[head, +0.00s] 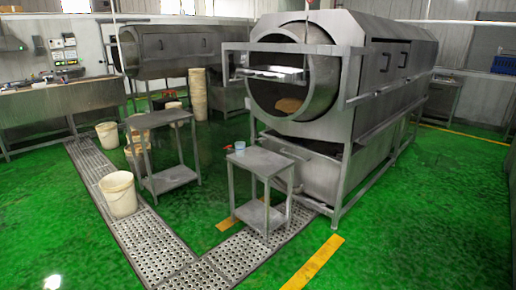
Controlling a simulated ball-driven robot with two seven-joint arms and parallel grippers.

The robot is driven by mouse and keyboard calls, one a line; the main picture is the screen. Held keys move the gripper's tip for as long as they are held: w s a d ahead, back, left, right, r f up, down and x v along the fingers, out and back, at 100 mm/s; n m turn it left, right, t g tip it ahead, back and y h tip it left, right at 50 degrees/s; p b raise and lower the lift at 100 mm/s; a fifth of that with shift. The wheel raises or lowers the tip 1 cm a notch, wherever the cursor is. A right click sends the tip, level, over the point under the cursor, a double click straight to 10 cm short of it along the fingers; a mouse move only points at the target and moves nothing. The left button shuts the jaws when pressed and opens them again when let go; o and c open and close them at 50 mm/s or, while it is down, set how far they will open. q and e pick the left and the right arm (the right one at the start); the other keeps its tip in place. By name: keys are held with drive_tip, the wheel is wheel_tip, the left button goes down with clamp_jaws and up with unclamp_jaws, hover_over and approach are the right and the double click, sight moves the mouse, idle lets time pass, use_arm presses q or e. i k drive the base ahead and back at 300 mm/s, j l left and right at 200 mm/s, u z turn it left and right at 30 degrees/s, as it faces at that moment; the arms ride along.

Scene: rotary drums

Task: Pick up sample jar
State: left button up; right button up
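A small pale blue-white cup-shaped thing (240,147), which looks like the sample jar, stands upright on the top of a small grey metal table (262,164). It is near the table's back left corner. It is too small in the picture to tell whether it has a lid. A small red thing (229,148) lies just left of it; its shape is unclear. Neither of my grippers is in view.
A large steel rotary drum (322,75) stands right behind the table. A second metal table (158,119) and white buckets (119,197) stand to the left. A perforated drain strip (150,240) crosses the green floor. The floor in front is clear.

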sight(240, 150)
drive_tip(key=i+z, duration=0.2)
drive_tip(key=i, duration=1.15)
